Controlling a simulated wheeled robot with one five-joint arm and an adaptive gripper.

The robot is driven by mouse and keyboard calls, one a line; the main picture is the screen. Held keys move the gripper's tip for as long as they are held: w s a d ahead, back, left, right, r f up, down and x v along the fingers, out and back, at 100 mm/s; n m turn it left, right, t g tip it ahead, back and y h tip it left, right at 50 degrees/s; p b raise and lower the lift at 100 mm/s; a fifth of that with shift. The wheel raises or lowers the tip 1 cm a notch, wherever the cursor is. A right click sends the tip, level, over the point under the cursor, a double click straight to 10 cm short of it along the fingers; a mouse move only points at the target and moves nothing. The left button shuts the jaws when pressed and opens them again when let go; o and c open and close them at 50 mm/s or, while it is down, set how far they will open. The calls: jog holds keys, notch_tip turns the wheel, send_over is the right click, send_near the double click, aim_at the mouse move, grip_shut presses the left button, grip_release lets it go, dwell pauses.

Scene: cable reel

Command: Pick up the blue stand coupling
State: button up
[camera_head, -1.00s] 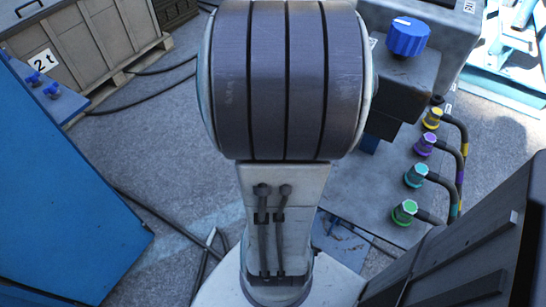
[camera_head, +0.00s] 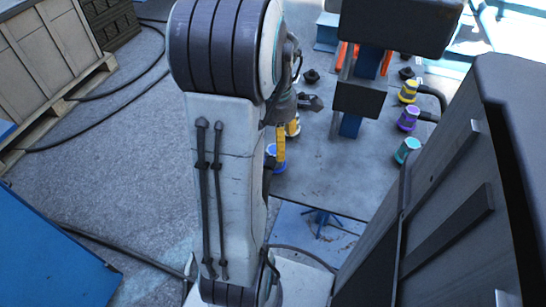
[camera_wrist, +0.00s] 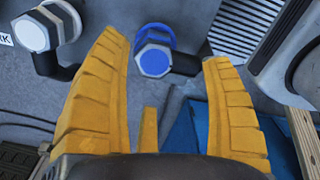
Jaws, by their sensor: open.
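The blue stand coupling (camera_head: 276,160) is low on the grey stand, partly hidden behind my arm in the head view. In the wrist view the blue coupling (camera_wrist: 155,60) shows a pale blue hexagonal end and a blue collar, with a dark pipe running right. My gripper (camera_head: 286,137) is close above it in the head view, its yellow fingers pointing down. In the wrist view my gripper (camera_wrist: 166,52) is open and empty. The coupling appears between the fingertips, nearer the left one; contact cannot be told.
Yellow (camera_head: 408,92), purple (camera_head: 408,118) and teal (camera_head: 407,150) couplings stand to the right. A white-capped coupling (camera_wrist: 40,32) is at the upper left of the wrist view. A dark box (camera_head: 362,98) stands behind. A large dark cabinet (camera_head: 440,190) blocks the right; floor is open at left.

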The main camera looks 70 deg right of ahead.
aim_at(274, 159)
jog(key=shift+d+f+b, duration=0.2)
jog(key=shift+f+b, duration=0.4)
jog(key=shift+f, duration=0.7)
jog(key=shift+d+f+b, duration=0.15)
jog(key=shift+f+b, duration=0.4)
jog(key=shift+f, duration=0.75)
jog(key=shift+c, duration=0.2)
jog(key=shift+r, duration=0.1)
jog(key=c, duration=1.2)
